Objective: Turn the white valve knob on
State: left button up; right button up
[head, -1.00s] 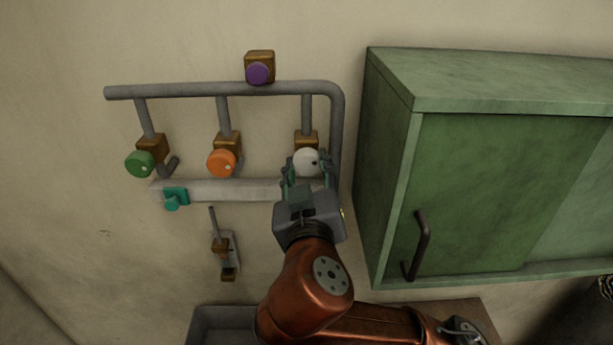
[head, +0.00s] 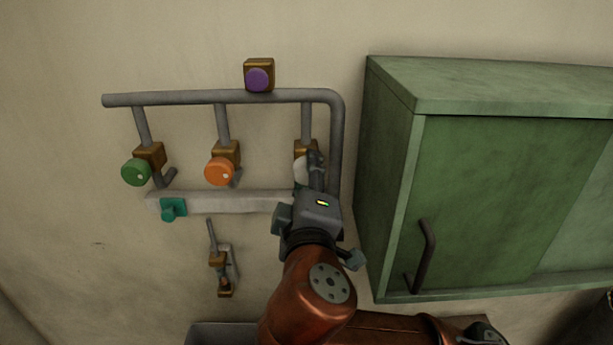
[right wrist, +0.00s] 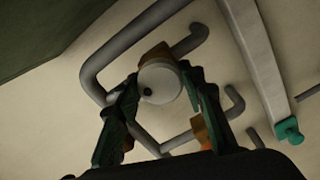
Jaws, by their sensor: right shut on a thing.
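The white valve knob (head: 300,172) sits on a brass block on the right-hand branch of the grey pipe. In the head view my right gripper (head: 309,168) covers much of it. In the right wrist view the white knob (right wrist: 159,82) faces the camera, with a small dark dot left of its middle. The two fingers of my right gripper (right wrist: 160,88) are on either side of it, and the gripper is shut on the knob. My left gripper is not in view.
A green knob (head: 136,172) and an orange knob (head: 219,171) are on the branches to the left. A purple knob (head: 259,80) is above the pipe. A teal knob (head: 172,208) is at the lower rail. A green cabinet (head: 390,190) stands close on the right.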

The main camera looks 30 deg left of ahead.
jog(key=shift+n, duration=1.1)
jog(key=o, duration=1.2)
jog(key=shift+s+a, duration=0.1)
jog(key=v, duration=0.7)
jog(key=shift+s, duration=0.2)
